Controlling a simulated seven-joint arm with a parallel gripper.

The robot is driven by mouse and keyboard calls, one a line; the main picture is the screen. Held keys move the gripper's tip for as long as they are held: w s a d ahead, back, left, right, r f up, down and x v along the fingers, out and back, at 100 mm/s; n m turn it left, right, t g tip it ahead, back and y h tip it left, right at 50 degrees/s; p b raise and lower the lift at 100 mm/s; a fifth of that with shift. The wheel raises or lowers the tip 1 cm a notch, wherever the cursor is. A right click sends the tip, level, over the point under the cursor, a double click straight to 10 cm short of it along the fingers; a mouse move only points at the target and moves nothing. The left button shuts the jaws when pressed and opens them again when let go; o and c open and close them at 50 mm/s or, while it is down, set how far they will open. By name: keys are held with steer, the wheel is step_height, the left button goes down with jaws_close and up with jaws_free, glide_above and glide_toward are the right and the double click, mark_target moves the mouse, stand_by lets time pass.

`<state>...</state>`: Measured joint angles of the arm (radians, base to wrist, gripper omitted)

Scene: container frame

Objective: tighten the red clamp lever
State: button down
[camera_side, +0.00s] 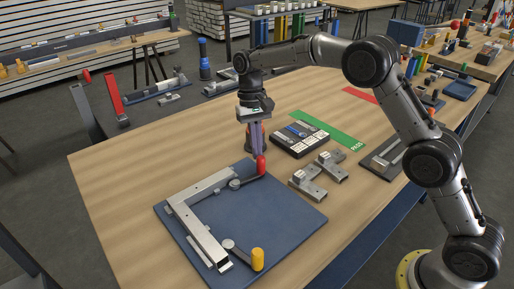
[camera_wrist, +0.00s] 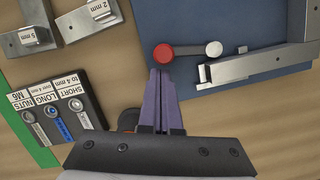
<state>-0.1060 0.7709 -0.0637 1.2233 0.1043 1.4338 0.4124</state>
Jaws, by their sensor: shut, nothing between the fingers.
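In the wrist view the red knob (camera_wrist: 163,54) is at the left end of the lever and the pivot (camera_wrist: 214,48) at the right, beside the steel frame (camera_wrist: 262,63). My gripper (camera_side: 257,153) points down at the knob. In the wrist view its purple fingers (camera_wrist: 161,72) are together and empty, tips close beside the knob; I cannot tell whether they touch it.
A yellow-knobbed lever (camera_side: 257,259) is at the frame's near end. The frame lies on a blue plate (camera_side: 285,215). Steel gauge blocks (camera_side: 319,178) and a dark parts tray (camera_side: 299,139) sit to the right, with a green PASS strip (camera_side: 335,133) behind. The left tabletop is clear.

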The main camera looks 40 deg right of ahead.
stand_by(0.3)
steer(key=shift+s+d+m, duration=0.1)
steer(key=shift+s+m, duration=0.25)
steer(key=shift+m, duration=0.45)
